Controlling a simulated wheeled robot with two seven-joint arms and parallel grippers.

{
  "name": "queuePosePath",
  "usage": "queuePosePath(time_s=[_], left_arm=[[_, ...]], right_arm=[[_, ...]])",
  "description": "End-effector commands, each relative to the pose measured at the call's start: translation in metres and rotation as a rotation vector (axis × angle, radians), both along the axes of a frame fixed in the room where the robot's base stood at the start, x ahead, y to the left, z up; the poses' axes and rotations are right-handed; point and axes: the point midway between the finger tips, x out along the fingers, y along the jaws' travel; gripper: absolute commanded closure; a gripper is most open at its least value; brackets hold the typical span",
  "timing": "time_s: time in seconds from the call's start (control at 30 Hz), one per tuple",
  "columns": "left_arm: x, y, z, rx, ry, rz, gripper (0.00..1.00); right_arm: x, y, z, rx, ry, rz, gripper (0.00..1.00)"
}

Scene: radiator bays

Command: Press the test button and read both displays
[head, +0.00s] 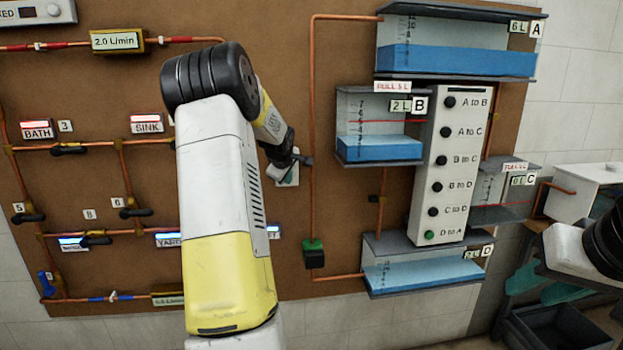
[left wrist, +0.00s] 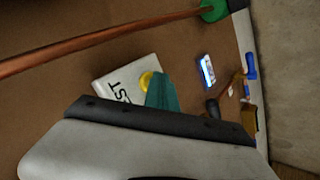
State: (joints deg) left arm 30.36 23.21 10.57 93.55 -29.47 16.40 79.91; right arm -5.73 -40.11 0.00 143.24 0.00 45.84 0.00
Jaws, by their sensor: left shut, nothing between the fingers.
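The white test box (left wrist: 118,78) lies on the brown board and shows "ST" of its label, with a yellow button (left wrist: 147,80). In the head view the box (head: 290,180) is mostly hidden behind my left wrist. My left gripper (left wrist: 162,92) is shut and empty, its teal fingertips beside the yellow button and partly over it; I cannot tell whether they touch. The upper display (head: 117,41) reads 2.0 L/min. The lower display (head: 168,299) is partly hidden by my left arm, its number unclear. My right gripper (head: 543,282) is low at the right, its teal fingers apart.
Tanks A (head: 455,62), B (head: 375,147), C (head: 505,190) and D (head: 425,276) hang around a panel of several buttons (head: 450,165), the bottom one green. Copper pipes and valves cover the left of the board. A dark bin (head: 560,330) stands low right.

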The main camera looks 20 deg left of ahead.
Motion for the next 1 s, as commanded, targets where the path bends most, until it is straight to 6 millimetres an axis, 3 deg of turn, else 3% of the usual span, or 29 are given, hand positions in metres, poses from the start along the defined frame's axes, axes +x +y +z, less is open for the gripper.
queuePosePath(time_s=[0.53, 1.0], left_arm=[[0.001, 0.001, 0.000, 0.001, 0.001, 0.000, 1.00], [-0.014, -0.008, 0.000, 0.000, 0.000, 0.000, 1.00]], right_arm=[[0.000, 0.000, 0.000, 0.000, 0.000, 0.000, 0.64], [0.000, 0.000, 0.000, 0.000, 0.000, 0.000, 0.64]])
